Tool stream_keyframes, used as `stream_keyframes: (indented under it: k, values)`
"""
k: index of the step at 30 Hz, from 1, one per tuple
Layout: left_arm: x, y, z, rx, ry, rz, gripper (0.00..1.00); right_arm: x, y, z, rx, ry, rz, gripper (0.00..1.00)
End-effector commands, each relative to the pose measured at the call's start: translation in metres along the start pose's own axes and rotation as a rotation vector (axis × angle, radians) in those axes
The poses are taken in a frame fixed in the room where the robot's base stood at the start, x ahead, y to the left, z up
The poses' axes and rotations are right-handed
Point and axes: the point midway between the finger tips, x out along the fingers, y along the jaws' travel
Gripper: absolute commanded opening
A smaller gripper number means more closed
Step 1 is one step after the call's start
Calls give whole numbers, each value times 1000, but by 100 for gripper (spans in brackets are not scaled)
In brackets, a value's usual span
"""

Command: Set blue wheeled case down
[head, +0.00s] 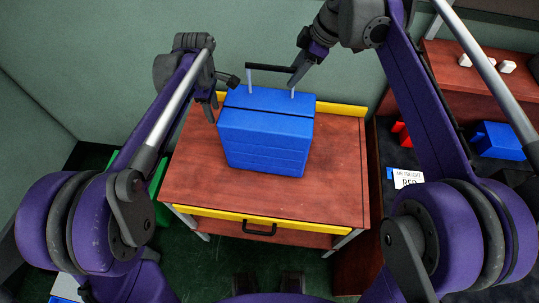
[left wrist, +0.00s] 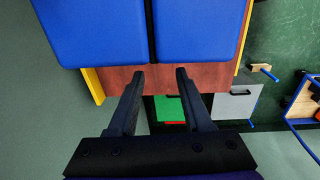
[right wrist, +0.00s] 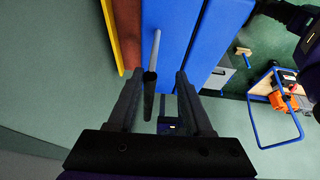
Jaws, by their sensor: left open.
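The blue wheeled case (head: 265,135) stands on the red-brown table top (head: 335,165), near its back edge. Its raised handle has a black grip bar (head: 268,67) on two light posts. My left gripper (head: 222,96) is beside the case's left end, open and empty. In the left wrist view the case (left wrist: 95,30) lies beyond its spread fingertips (left wrist: 160,72). My right gripper (head: 295,76) is at the right end of the grip bar. In the right wrist view the bar (right wrist: 149,92) shows between its spread fingers (right wrist: 157,75), with a gap to the right finger.
The table has a yellow back rail (head: 340,109) and a yellow front drawer edge with a black pull (head: 259,229). Table top is clear in front of the case. To the right is a dark surface with a white sign (head: 407,178) and another blue case (head: 497,140).

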Motion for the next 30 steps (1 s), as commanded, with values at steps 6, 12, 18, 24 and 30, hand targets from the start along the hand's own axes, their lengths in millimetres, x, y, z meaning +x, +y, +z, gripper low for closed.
stream_keyframes:
  k: [6, 12, 18, 24, 30]
  values:
    - [0, 0, 0, 0, 0, 0, 50, -47, 0, 0, 2, -1, 1, 49]
    - [0, 0, 0, 0, 0, 0, 50, -85, 0, 0, 2, 0, 0, 49]
    - [0, 0, 0, 0, 0, 0, 50, -104, 0, 0, 0, 1, 0, 49]
    - [0, 0, 0, 0, 0, 0, 50, -106, 0, 0, 0, 1, 0, 49]
    - [0, 0, 0, 0, 0, 0, 50, -106, 0, 0, 0, 0, 0, 49]
